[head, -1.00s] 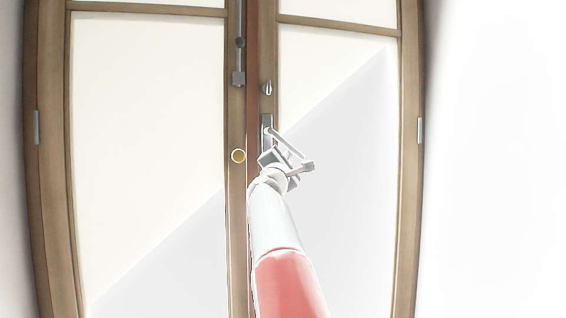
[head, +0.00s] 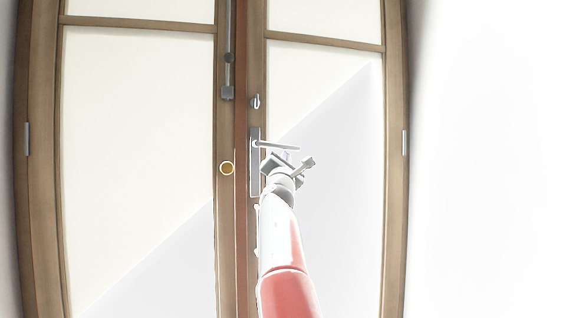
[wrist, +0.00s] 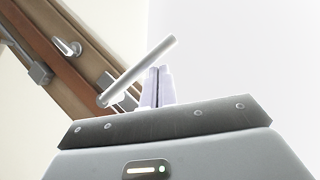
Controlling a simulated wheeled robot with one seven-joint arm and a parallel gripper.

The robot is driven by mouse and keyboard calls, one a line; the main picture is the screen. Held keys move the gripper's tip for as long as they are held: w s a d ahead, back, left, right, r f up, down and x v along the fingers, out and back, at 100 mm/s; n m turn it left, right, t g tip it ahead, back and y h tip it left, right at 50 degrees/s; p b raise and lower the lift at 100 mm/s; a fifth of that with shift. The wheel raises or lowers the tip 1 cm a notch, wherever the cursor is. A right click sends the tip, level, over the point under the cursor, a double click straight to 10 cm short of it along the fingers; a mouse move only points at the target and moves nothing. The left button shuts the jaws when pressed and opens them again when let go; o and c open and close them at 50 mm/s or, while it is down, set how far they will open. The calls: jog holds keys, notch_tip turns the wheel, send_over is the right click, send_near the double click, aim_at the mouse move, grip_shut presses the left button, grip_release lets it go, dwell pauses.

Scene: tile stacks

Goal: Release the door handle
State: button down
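A double door has wooden frames and pale panels. Its grey door handle (head: 278,146) sits on an upright plate (head: 254,175) on the right leaf, and the lever is about level. In the wrist view the lever (wrist: 137,72) runs up to the right, just past the fingertips. My gripper (head: 287,154) is just below the lever in the head view. In the wrist view my gripper's two fingers (wrist: 158,70) stand close together with nothing seen between them. I cannot tell whether a fingertip touches the lever.
A small latch knob (head: 256,102) is above the handle plate. A white wall (head: 480,150) stands right of the door.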

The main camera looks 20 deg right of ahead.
jog(key=shift+d+r, duration=0.3)
jog(key=shift+r, duration=0.25)
jog(key=shift+r+p, duration=0.15)
jog(key=shift+p, duration=0.15)
